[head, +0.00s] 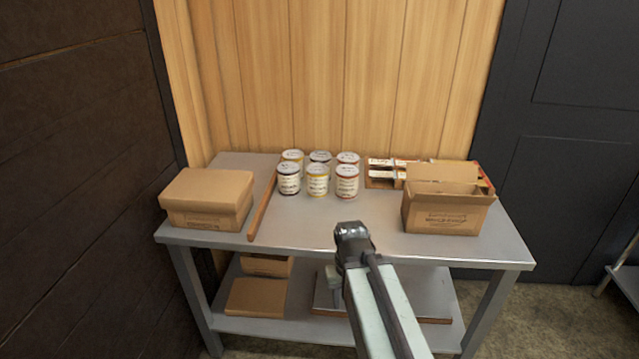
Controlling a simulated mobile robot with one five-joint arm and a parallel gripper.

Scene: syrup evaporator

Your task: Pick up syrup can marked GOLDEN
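Several syrup cans stand upright in two rows on the grey metal table (310,230). The front row has a can with dark bands (289,180), a can with yellow bands (317,181) and a can with red bands (347,182). Behind them stand another yellow-banded can (292,156), a dark-banded can (320,157) and a red-banded can (348,158), partly hidden. The label words are too small to read, so I cannot tell which is marked GOLDEN. My arm's dark end (353,236) is in front of the cans, apart from them; its fingers cannot be made out.
A closed cardboard box (207,198) is at the table's left, with a wooden stick (263,207) beside it. An open carton (446,212) stands at the right, before a rack of red-and-white items (385,172). A wooden wall (330,80) rises behind.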

